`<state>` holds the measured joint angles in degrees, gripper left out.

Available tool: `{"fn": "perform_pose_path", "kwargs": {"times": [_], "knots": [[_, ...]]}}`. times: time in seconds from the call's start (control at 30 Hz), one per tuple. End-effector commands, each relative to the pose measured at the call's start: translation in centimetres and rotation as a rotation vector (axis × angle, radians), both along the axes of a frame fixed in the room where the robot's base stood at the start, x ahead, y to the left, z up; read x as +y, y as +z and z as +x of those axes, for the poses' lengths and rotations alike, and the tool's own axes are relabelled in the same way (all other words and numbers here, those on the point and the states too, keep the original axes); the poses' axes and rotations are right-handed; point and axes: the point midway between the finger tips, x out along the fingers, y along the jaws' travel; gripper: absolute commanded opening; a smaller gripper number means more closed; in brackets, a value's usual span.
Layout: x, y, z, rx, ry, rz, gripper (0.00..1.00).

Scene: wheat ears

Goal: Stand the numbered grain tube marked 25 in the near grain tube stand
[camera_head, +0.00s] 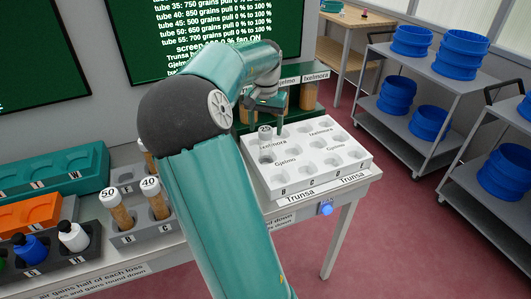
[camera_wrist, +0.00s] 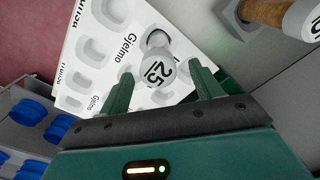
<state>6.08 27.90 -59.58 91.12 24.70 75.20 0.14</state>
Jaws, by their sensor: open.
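The grain tube marked 25 (camera_head: 265,132) stands in a back-left hole of the white tray (camera_head: 318,177), its white cap up. In the wrist view its numbered cap (camera_wrist: 157,68) shows between my two green fingers, with no finger clearly touching it. My gripper (camera_head: 278,128) is open, close to the cap; it also shows in the wrist view (camera_wrist: 163,67). The near grain tube stand seems to be the grey stand (camera_head: 128,238) left of the tray. It holds tubes marked 50 (camera_head: 120,214) and 40 (camera_head: 156,202) and shows empty holes. My arm hides part of it.
White and blue bottles (camera_head: 74,237) stand in a dark rack at left, near orange (camera_head: 30,213) and teal (camera_head: 50,175) blocks. Larger brown-filled tubes (camera_head: 309,95) stand behind the tray. A blue fan button (camera_head: 325,209) sits on the table front. Trolleys with blue sieves stand right.

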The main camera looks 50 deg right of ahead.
Motion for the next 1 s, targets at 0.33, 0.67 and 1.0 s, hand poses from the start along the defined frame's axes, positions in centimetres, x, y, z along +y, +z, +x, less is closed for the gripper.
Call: {"fn": "perform_pose_path", "kwargs": {"times": [0.33,0.67,1.0], "knots": [[0.3,-4.5,-0.3,0.002,0.000,0.000,0.65],[0.3,-4.6,-0.2,0.000,0.001,0.000,0.41],[0.3,-4.6,-0.2,0.000,0.001,0.000,0.00]]}}
